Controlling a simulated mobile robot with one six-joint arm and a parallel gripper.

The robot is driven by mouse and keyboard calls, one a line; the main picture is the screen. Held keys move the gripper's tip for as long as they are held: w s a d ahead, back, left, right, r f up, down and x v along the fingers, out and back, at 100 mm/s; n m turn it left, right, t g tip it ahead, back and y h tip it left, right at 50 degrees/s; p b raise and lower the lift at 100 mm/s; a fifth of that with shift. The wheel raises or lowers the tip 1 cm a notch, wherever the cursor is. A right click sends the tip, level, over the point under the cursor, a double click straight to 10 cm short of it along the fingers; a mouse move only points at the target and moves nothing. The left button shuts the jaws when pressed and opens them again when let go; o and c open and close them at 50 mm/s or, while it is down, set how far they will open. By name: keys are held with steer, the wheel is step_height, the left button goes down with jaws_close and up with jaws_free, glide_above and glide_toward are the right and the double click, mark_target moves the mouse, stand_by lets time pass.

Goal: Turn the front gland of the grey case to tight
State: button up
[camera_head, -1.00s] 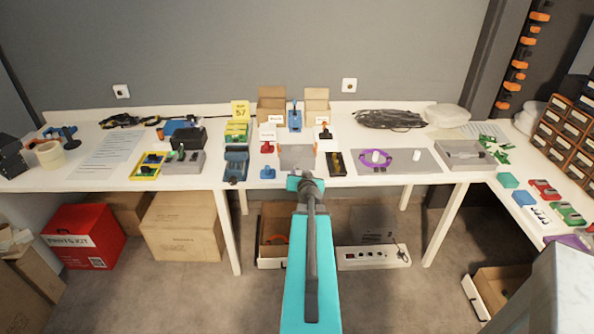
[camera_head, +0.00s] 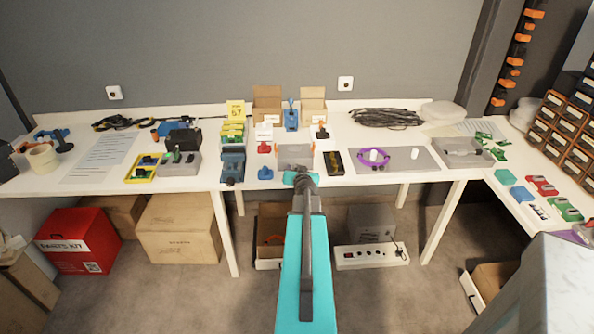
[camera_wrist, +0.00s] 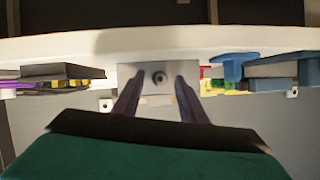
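The grey case (camera_head: 296,153) stands at the front of the long white table, just beyond my gripper (camera_head: 301,180) in the head view. In the wrist view, which is upside down, the grey case (camera_wrist: 147,68) is straight ahead. Its front gland (camera_wrist: 159,77) shows as a small dark round fitting on the near face. My gripper (camera_wrist: 158,92) is open, its two dark fingers apart, with the gland between them in the picture. No contact with the gland is visible. The head view hides the gland behind my gripper.
A blue device (camera_head: 232,163) and a small blue part (camera_head: 265,173) stand left of the case. A black and yellow device (camera_head: 334,163) stands close on its right. A grey mat (camera_head: 420,160) with a purple ring (camera_head: 373,157) lies farther right. Open cartons (camera_head: 267,102) stand behind.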

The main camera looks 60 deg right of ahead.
jaws_close()
steer(key=shift+s, duration=0.1)
steer(key=shift+f+b, duration=0.1)
steer(key=shift+b, duration=0.65)
